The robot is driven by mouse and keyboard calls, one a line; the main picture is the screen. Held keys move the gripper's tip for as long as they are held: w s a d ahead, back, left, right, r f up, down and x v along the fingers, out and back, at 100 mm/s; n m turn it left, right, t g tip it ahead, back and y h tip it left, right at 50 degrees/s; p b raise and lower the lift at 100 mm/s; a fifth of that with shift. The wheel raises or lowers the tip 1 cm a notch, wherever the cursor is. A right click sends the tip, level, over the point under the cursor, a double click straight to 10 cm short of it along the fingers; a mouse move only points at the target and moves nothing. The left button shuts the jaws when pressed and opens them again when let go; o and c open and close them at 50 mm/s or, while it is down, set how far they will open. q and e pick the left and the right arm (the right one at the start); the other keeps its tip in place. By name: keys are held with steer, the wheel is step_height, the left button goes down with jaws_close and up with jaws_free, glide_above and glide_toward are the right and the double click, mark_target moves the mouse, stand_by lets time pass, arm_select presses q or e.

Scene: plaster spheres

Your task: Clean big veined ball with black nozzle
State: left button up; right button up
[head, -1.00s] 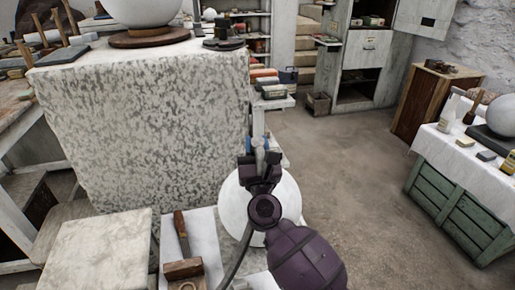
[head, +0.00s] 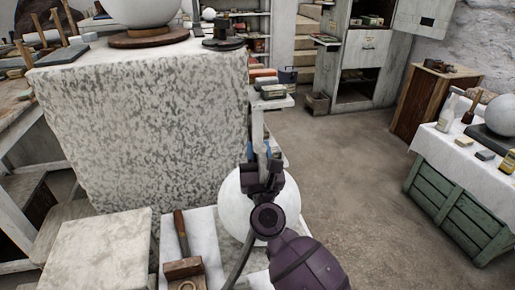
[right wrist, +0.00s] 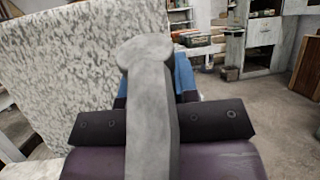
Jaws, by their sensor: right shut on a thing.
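My right gripper (head: 264,158) is shut on a long grey tool (right wrist: 150,100) with a flared, rounded head, which stands up between the fingers; it looks grey, not black. In the head view a white ball (head: 232,205) lies below and behind the gripper, partly hidden by it; contact cannot be told. A big pale ball (head: 145,8) sits on a round wooden base (head: 150,40) on the stone block, cut off by the top edge. Veins are not clear on any ball. My left gripper is out of view.
A mottled stone block (head: 150,130) stands close left of my right gripper. A squat black object (head: 222,40) is on its top. A wooden-handled tool (head: 181,235) lies on a white surface below. The floor (head: 350,170) to the right is open.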

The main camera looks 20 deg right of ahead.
steer(key=shift+w, duration=0.85)
steer(key=shift+w+b, duration=0.35)
steer(key=shift+w, duration=0.35)
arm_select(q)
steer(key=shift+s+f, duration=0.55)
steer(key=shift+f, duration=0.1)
arm_select(e)
steer(key=shift+r, duration=0.1)
steer(key=shift+s+r+p, duration=0.5)
steer(key=shift+s+r, duration=0.15)
steer(key=shift+r, duration=0.05)
steer(key=shift+s+a, duration=0.1)
steer(key=shift+s, duration=0.15)
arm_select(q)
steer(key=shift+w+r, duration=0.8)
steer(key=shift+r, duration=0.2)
arm_select(e)
steer(key=shift+w+f, duration=0.1)
